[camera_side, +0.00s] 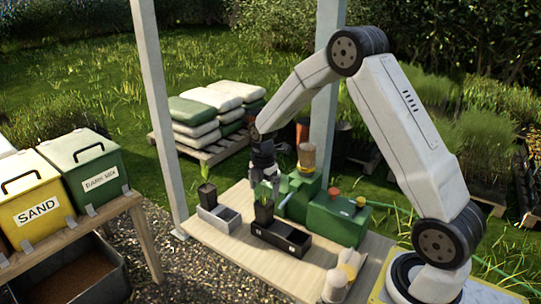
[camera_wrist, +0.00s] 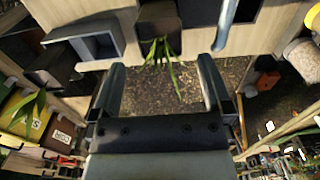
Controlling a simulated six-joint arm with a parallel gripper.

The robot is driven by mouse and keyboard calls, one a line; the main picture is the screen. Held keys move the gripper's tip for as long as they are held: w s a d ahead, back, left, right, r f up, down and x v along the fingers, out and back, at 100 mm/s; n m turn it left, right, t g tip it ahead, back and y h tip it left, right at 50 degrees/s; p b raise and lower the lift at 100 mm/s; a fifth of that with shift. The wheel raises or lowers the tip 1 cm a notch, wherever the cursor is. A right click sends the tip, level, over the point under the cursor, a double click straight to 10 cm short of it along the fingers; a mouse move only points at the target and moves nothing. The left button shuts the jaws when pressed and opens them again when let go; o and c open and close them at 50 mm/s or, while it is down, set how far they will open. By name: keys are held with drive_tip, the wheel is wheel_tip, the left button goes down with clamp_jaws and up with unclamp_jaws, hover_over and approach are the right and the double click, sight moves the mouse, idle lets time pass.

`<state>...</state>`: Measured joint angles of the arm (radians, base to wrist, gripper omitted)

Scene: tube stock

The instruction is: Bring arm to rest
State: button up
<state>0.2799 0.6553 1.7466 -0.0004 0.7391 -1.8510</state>
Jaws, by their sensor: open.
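My gripper (camera_side: 264,186) is above the wooden table (camera_side: 215,258), in front of the green machine (camera_side: 337,222). In the wrist view my gripper (camera_wrist: 161,68) has its fingers wide apart with nothing between them. A dark pot with a green seedling (camera_side: 264,211) stands at the left end of the long black tray (camera_side: 292,241), just below my gripper. The pot (camera_wrist: 158,22) shows at the top of the wrist view, its leaves hanging toward the gap between my fingers. A second potted seedling (camera_side: 207,196) stands in the grey tray (camera_side: 228,224) to the left.
A tan cylinder (camera_side: 306,156) stands on the machine. A white post (camera_side: 160,110) rises at the table's left. Sacks (camera_side: 195,115) are stacked behind.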

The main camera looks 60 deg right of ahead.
drive_tip(key=shift+s+a+r+m, duration=0.35)
drive_tip(key=shift+a+m, duration=0.2)
drive_tip(key=shift+m, duration=0.05)
drive_tip(key=s+a+r+m+t, duration=0.2)
drive_tip(key=s+a+r+m, duration=0.2)
drive_tip(key=s+a+m, duration=0.7)
drive_tip(key=s+m, duration=0.5)
drive_tip(key=shift+a+r+m+t, duration=0.15)
drive_tip(key=shift+a+m+t, duration=0.15)
drive_tip(key=shift+a+m, duration=0.1)
